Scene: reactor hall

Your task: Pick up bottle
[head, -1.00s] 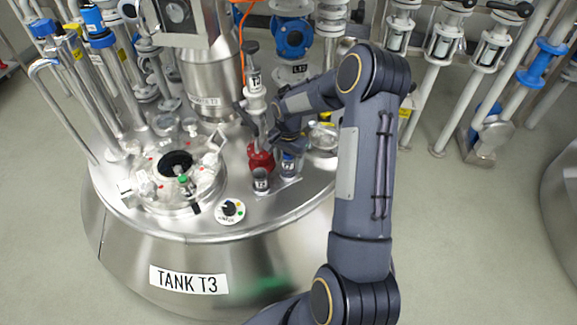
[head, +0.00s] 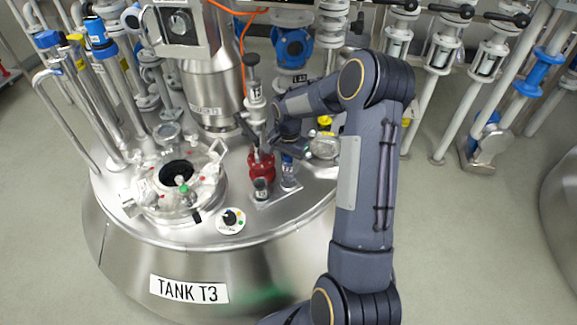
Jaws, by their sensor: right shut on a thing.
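A small clear bottle (head: 288,172) with a blue upper part stands upright on the tank top, just right of a red valve base. My right gripper (head: 288,150) comes in from the right and is shut on the upper part of the bottle. The gripper's dark fingers hide the bottle's top. The bottle's foot appears to be on or very close to a small plate (head: 266,204); I cannot tell whether it touches. My left gripper is not in view.
The red valve base (head: 260,163) and its white upright stem (head: 256,100) stand close left of the gripper. A small grey cylinder (head: 262,188) stands in front. The open round hatch (head: 176,172) lies left, a glass port (head: 323,147) right. Pipes crowd behind.

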